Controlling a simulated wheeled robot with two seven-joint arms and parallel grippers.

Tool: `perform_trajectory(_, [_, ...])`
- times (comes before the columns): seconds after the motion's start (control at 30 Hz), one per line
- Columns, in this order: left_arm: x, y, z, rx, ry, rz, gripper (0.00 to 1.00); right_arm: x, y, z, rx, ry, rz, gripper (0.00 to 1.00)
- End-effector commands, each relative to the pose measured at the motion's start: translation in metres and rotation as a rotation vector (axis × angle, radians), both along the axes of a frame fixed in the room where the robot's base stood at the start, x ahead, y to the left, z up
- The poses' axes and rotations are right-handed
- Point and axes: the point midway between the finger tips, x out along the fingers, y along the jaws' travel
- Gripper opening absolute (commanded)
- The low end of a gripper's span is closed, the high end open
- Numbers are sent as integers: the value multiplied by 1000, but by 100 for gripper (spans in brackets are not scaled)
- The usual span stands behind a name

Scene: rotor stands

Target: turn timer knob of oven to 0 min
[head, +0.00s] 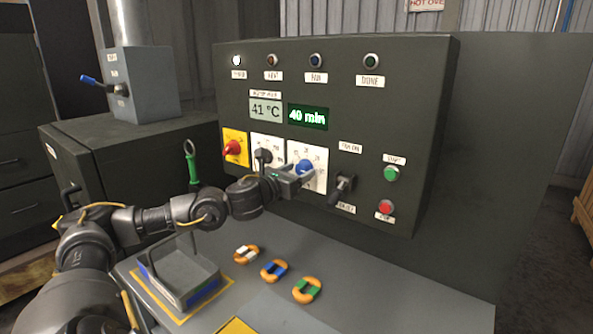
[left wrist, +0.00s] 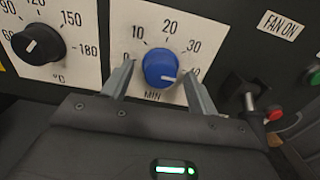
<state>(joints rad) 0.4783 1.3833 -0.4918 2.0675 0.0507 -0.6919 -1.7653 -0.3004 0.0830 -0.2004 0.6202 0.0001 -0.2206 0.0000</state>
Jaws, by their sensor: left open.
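The blue timer knob (head: 304,167) sits on a white dial plate marked MIN on the dark oven panel. In the left wrist view the knob (left wrist: 160,66) has its white pointer mark turned to the right, towards the 40 end of the scale. The green display (head: 308,116) reads 40 min. My left gripper (head: 293,179) is open at the knob. In the left wrist view its two fingers stand to the left and right of the knob, with gaps visible. My right gripper is not in view.
A black temperature knob (left wrist: 38,44) is left of the timer knob. A red knob (head: 232,147) on a yellow plate is further left. A black lever (head: 343,188) juts out to the right. Several coloured rings and a grey tray (head: 183,281) lie on the table below.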

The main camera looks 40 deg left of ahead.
Motion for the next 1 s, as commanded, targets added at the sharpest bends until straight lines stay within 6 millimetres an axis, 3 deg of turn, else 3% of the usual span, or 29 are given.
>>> perform_trajectory(0.17, [0,0,0,0,0,0,59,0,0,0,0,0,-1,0])
perform_trajectory(0.53, [0,0,0,0,0,0,14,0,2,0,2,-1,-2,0])
perform_trajectory(1.0, [0,0,-2,-140,-16,1,14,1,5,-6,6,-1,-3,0])
